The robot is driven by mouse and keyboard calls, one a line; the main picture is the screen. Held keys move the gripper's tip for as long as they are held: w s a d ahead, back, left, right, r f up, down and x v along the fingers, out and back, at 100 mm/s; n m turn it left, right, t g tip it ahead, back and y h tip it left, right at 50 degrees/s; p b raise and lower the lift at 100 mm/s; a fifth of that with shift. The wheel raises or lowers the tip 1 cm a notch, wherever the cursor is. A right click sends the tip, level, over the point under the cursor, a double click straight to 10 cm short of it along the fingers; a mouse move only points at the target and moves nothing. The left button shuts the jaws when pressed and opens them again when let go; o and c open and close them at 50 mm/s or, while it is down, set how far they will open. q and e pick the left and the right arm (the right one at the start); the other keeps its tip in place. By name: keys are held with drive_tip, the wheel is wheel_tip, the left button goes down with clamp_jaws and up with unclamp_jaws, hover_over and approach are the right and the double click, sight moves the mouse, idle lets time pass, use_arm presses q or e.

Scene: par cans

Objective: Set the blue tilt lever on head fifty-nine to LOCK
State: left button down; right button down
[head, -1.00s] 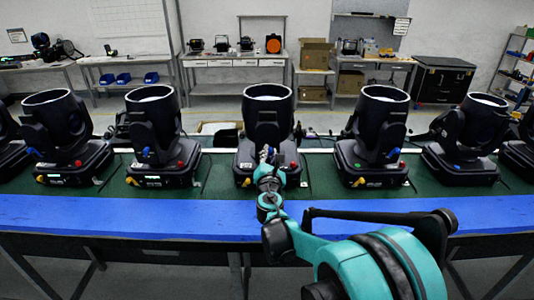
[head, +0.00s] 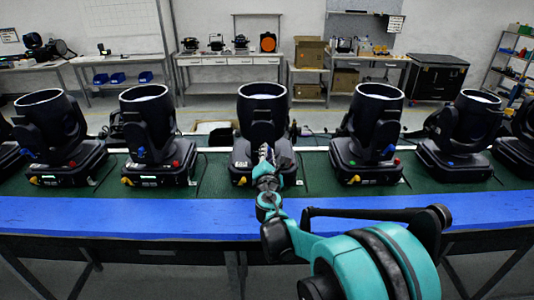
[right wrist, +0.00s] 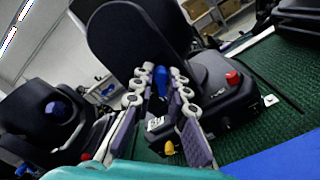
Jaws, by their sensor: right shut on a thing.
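The middle moving head (head: 262,115) is black and stands upright on its base on the green mat. My right gripper (head: 266,158) reaches up to its front and covers part of the yoke and base. In the right wrist view, the blue tilt lever (right wrist: 161,80) sits between the two fingers of my right gripper (right wrist: 162,82), which are shut on it. A white label (right wrist: 157,124) and a yellow lever (right wrist: 169,148) show low on the base, and a red knob (right wrist: 232,78) on its right. I cannot read the head's number or any LOCK marking. My left gripper is out of view.
Similar black heads stand on both sides, the closest at left (head: 150,115) and right (head: 375,115), with gaps between them. A blue strip (head: 120,215) runs along the bench's front edge. Worktables (head: 235,70) stand far behind.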

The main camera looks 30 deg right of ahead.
drive_tip(key=c, duration=1.5)
unclamp_jaws()
drive_tip(key=shift+d, duration=0.1)
drive_tip(key=v, duration=1.2)
drive_tip(key=shift+s, duration=0.1)
drive_tip(key=s+a+f+m+g+y, duration=0.2)
drive_tip(key=s+a+f+m+y, duration=0.1)
drive_tip(key=s+a+f+m, duration=0.1)
drive_tip(key=s+a+f+m+g+y, duration=0.3)
drive_tip(key=s+a+f+m, duration=0.2)
drive_tip(key=s+a+m, duration=0.2)
drive_tip(key=s+a+f+m+g+y, duration=0.3)
drive_tip(key=s+a+f+m, duration=0.2)
drive_tip(key=m, duration=0.4)
drive_tip(key=shift+s+a, duration=0.4)
drive_tip(key=shift+a, duration=0.4)
